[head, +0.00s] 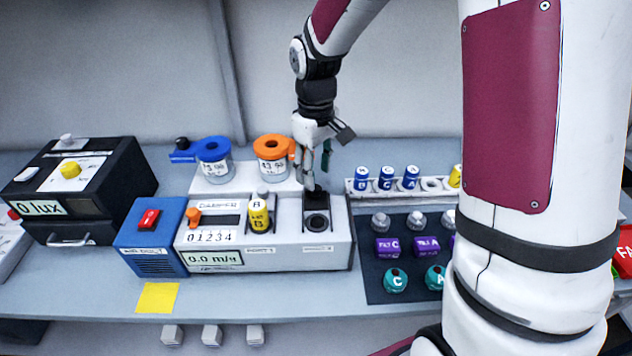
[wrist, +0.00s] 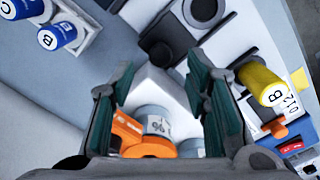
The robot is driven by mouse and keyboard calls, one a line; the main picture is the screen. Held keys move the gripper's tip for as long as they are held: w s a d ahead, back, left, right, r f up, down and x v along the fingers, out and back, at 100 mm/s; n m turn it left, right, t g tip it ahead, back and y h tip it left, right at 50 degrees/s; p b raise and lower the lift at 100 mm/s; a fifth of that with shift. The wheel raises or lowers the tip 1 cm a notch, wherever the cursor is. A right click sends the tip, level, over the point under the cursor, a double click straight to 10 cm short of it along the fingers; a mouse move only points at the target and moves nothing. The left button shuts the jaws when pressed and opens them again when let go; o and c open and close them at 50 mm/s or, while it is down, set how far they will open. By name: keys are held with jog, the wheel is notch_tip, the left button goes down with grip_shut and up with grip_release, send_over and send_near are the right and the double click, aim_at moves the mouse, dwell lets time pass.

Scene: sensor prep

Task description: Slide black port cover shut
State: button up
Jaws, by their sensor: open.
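The black port cover (head: 317,199) sits at the back of the right-hand port on the white and grey device (head: 300,258). The round dark port (head: 317,222) shows uncovered in front of it. In the wrist view the cover (wrist: 167,40) is a black block with a raised knob, beside the ringed port (wrist: 204,11). My gripper (head: 316,183) points down just above and behind the cover. In the wrist view its green-padded fingers (wrist: 165,88) are apart with nothing held between them, and the cover lies beyond their tips. Whether a finger touches the cover is unclear.
A yellow vial (head: 259,216) stands in the socket left of the port. Orange-lidded (head: 272,155) and blue-lidded (head: 213,158) jars stand behind the device. A vial rack (head: 430,185) and a dark mat (head: 372,284) with caps lie to the right.

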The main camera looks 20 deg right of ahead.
aim_at(316, 196)
jog(key=shift+f, duration=2.3)
jog(key=shift+s, duration=0.15)
grip_shut()
